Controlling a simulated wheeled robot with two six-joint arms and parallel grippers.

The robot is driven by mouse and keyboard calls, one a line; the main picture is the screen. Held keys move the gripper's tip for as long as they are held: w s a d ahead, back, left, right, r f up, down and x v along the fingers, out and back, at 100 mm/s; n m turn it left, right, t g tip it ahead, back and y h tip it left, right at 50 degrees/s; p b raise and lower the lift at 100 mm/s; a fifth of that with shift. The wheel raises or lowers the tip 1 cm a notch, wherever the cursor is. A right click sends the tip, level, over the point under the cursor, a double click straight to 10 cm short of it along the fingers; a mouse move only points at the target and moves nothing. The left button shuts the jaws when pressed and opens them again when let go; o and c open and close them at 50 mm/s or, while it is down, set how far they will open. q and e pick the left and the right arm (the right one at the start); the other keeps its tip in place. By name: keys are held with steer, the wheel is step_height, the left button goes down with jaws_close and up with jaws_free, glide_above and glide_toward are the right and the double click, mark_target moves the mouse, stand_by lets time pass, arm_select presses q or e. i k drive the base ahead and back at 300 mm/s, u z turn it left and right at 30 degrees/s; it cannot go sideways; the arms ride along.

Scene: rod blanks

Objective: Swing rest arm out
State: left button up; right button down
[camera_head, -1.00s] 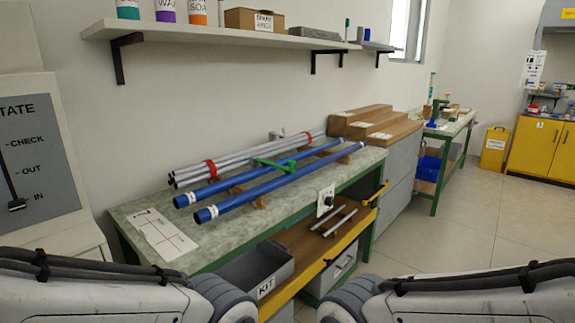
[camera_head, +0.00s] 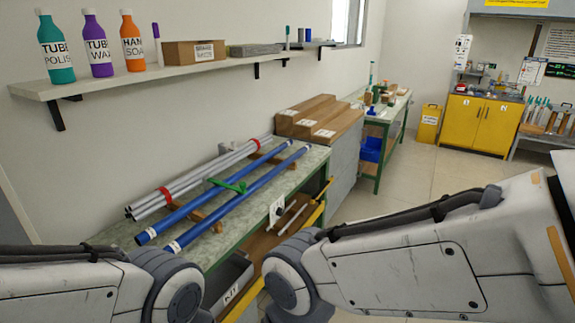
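A white plate with a dark knob (camera_head: 277,210) is on the bench's front edge. A yellow bar (camera_head: 324,189) sticks out near the bench's right end; I cannot tell whether it is the rest arm. My arm links show at the lower left and lower right, but neither gripper is in view.
A shelf (camera_head: 150,80) with bottles and a box hangs above the bench. Wooden steps (camera_head: 320,118) stand at its far end. Below are a grey KIT bin (camera_head: 230,282) and a shelf with two light rods. Open floor (camera_head: 410,200) lies to the right.

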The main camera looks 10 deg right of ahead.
mark_target(315, 199)
steer(key=z, duration=0.5)
steer(key=i, duration=0.55)
steer(key=z, duration=0.7)
steer(key=i, duration=1.35)
steer(key=u, duration=1)
steer(key=i, duration=0.7)
